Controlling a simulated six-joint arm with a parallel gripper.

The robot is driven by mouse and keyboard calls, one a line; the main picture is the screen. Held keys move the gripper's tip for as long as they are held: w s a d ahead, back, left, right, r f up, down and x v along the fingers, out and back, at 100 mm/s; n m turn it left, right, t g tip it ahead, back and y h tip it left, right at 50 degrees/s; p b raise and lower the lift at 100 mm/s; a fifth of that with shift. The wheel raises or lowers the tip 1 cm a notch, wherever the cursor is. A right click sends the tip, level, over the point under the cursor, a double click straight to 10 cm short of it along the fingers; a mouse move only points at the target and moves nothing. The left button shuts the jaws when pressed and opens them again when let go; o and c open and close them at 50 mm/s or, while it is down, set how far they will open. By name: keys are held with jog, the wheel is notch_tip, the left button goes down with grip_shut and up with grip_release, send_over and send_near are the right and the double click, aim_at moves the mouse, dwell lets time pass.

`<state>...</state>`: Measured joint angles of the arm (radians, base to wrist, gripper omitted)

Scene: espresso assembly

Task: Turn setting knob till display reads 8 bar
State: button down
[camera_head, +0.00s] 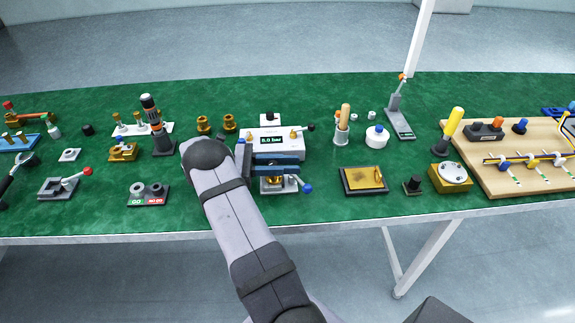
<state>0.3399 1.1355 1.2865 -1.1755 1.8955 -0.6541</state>
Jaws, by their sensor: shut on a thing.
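The white pressure box (291,146) stands near the middle of the table. Its dark display (270,140) shows small green text, which looks like 5.0 bar; the first digit is too small to be sure. My arm comes up from the bottom, and its dark joint is left of the box. My gripper (270,163) appears as dark bluish bars in front of the box, shut. The setting knob is not clearly visible; the gripper covers that part of the box front.
A clamp with a blue ball handle (307,188) is just below the gripper. A wooden-handled tool in a holder (342,136) and a white round jar (377,137) stand to the right. A black framed tray (364,180) lies at front right. Some green mat is free behind the box.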

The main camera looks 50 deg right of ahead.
jog(key=c, duration=1.5)
grip_release()
jog(key=shift+c, duration=0.2)
jog(key=shift+r, duration=0.15)
notch_tip(320, 180, up, 10)
